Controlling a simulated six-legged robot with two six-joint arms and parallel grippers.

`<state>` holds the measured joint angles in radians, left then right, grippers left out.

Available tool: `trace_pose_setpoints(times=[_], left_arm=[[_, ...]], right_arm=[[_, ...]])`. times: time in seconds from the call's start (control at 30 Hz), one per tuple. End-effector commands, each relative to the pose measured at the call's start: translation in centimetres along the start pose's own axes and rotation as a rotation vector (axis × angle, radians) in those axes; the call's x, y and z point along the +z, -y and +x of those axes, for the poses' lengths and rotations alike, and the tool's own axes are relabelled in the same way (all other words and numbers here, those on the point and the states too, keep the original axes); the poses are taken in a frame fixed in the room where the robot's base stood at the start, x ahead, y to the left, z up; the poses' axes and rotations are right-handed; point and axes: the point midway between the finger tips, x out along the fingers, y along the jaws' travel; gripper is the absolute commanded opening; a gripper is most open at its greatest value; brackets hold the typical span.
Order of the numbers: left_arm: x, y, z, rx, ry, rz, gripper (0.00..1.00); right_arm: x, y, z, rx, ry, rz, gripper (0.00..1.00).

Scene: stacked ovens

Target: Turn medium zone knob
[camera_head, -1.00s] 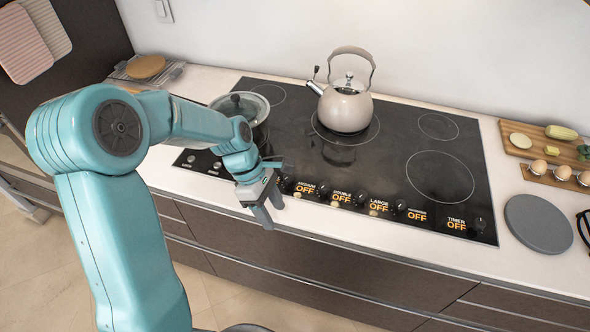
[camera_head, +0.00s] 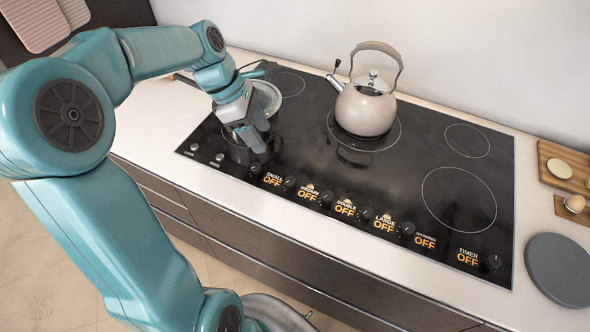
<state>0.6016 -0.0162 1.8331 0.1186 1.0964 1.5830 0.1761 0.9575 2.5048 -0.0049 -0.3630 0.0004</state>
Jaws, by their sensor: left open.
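The control strip runs along the front of the black cooktop (camera_head: 420,130). The orange MEDIUM label (camera_head: 308,194) reads OFF, with a dark round knob (camera_head: 325,197) just right of it. The SMALL label (camera_head: 272,180) to its left also reads OFF. My right gripper is out of view.
A beige kettle (camera_head: 366,105) stands on a rear burner. DOUBLE (camera_head: 345,208), LARGE (camera_head: 384,223) and TIMER (camera_head: 467,257) labels read OFF. A grey round board (camera_head: 560,270) lies at the right. The space above the front controls is clear.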

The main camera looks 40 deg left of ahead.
Motion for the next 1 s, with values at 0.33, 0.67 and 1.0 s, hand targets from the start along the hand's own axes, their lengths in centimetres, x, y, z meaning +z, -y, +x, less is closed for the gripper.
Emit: trace_pose_setpoints(times=[0.33, 0.67, 1.0], left_arm=[[-0.4, 0.7, 5.7, -0.008, -0.001, 0.000, 0.56], [-0.3, 0.7, 13.2, -0.007, -0.001, 0.000, 0.56], [-0.1, 0.4, 16.2, -0.001, -0.001, 0.000, 0.56]], right_arm=[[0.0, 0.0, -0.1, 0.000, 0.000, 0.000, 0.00], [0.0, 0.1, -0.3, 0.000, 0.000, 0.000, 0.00], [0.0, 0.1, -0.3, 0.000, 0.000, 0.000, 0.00]])
